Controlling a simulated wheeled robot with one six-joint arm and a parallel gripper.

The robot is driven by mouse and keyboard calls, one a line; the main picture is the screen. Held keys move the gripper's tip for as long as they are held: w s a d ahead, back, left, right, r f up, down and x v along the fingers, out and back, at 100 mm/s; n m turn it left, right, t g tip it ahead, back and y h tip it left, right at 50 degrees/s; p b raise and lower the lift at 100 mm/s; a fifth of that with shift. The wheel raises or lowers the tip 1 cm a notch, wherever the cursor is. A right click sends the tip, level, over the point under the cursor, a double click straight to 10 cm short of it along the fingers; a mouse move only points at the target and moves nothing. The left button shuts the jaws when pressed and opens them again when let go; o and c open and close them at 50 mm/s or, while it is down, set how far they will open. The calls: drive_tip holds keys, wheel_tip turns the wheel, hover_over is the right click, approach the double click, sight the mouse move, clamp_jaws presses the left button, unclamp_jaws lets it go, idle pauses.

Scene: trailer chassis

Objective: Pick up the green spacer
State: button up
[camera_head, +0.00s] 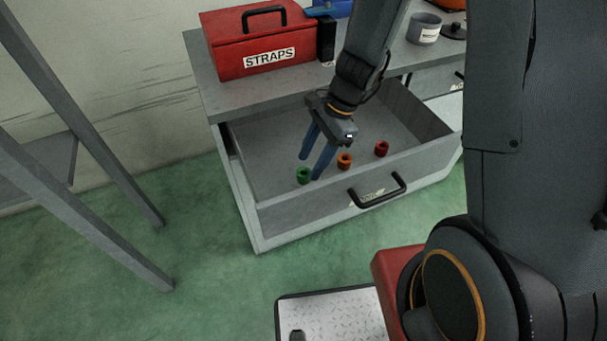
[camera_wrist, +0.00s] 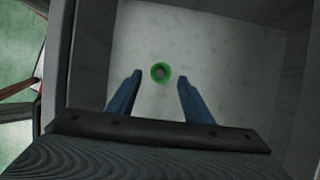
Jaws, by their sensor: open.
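The green spacer (camera_head: 303,175) is a small ring in the open drawer (camera_head: 410,148), near the drawer's left front corner in the head view. In the wrist view the green spacer (camera_wrist: 161,72) lies on the pale drawer floor, its round hole facing up. My gripper (camera_head: 310,168) has two blue fingers, apart and empty, reaching down into the drawer. In the wrist view my gripper (camera_wrist: 158,80) has the spacer centred between its fingers, slightly beyond the tips. No contact with the spacer shows.
An orange spacer (camera_head: 345,160) and a red spacer (camera_head: 381,149) lie to the right in the drawer. The drawer's front wall carries a black handle (camera_head: 378,192). Above, the cabinet top holds a red STRAPS box (camera_head: 232,48) and a grey cup (camera_head: 424,28).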

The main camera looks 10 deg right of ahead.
sight(306, 168)
drive_tip(key=shift+x, duration=1.7)
clamp_jaws()
drive_tip(key=shift+r, duration=0.1)
